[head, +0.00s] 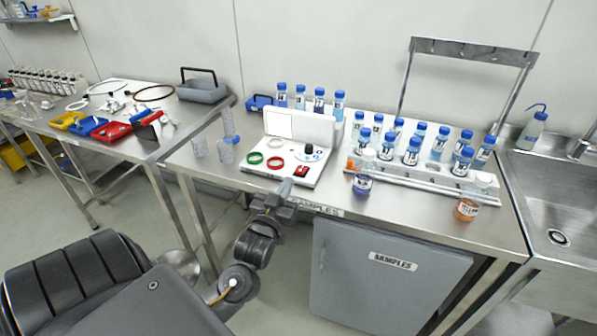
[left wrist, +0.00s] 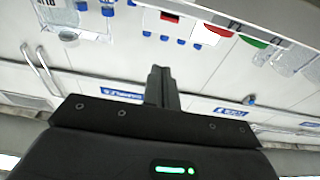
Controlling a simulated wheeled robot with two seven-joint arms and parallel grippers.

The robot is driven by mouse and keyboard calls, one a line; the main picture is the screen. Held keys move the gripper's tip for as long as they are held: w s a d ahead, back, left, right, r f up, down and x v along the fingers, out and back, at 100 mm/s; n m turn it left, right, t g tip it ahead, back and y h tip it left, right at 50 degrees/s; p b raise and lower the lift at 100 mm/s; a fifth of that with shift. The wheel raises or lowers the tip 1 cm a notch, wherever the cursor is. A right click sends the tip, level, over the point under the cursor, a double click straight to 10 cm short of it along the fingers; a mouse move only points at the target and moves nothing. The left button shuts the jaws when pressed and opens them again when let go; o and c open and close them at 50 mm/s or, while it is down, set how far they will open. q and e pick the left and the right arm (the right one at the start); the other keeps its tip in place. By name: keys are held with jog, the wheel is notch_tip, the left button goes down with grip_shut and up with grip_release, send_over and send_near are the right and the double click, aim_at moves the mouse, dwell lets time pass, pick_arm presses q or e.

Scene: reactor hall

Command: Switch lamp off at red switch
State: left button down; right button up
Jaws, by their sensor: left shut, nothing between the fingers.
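The red switch (head: 301,171) is a small red rocker in a dark surround at the front of a white panel (head: 262,174) on the steel bench. It also shows at the top of the left wrist view (left wrist: 171,16). The panel's raised back has a bright white rectangle (head: 280,124); I cannot tell whether this is the lamp. My left gripper (head: 286,186) is shut and empty. Its tip is near the panel's front edge, a little left of and in front of the switch, apart from it. In the left wrist view its fingers (left wrist: 160,80) are together. My right gripper is not in view.
On the panel are a green ring (head: 255,158), a red ring (head: 275,162) and a black knob (head: 309,150). Clear cylinders (head: 226,151) stand left of it. Right are a rack of blue-capped bottles (head: 412,151) and a purple jar (head: 363,184). A grey cabinet (head: 370,280) is below.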

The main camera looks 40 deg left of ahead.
pick_arm(q)
jog(key=shift+r, duration=0.1)
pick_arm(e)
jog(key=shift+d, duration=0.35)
pick_arm(q)
jog(key=r+p, duration=0.2)
jog(key=p, duration=0.1)
send_over(298, 179)
jog(key=shift+w+a, duration=0.1)
jog(key=shift+w, duration=0.25)
notch_tip(298, 179, down, 3)
jog(key=shift+r, duration=0.2)
jog(key=shift+s+f, duration=0.2)
jog(key=shift+f, duration=0.65)
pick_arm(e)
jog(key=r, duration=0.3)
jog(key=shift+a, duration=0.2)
